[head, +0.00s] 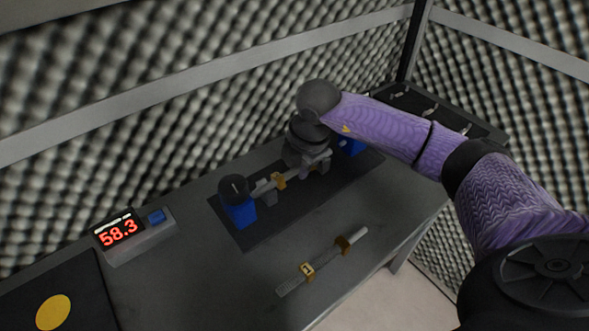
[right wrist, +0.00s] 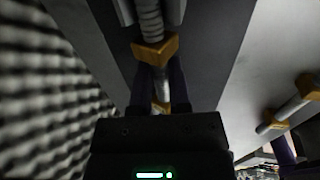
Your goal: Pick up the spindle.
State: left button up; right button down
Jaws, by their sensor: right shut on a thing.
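A grey spindle with gold collars (head: 278,181) lies in line between two blue blocks on a dark mat. My right gripper (head: 307,170) is over its far part, pointing down. In the right wrist view the spindle (right wrist: 149,22) runs between the two dark fingers of my right gripper (right wrist: 160,88), which is shut on it between two gold collars. I cannot tell whether it still rests on its supports. A second spindle (head: 325,262) with two gold collars lies on the bare table nearer the front; it also shows in the right wrist view (right wrist: 290,107). My left gripper is not in view.
The near blue block (head: 240,213) carries a dark round part; the far blue block (head: 352,147) is partly hidden. A box with a red 58.3 display (head: 118,233) and a dark pad with a yellow disc (head: 53,312) are at left. A black tray (head: 455,118) stands at back right. Foam walls close the back.

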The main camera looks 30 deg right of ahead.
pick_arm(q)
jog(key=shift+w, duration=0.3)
pick_arm(e)
jog(key=shift+r, duration=0.1)
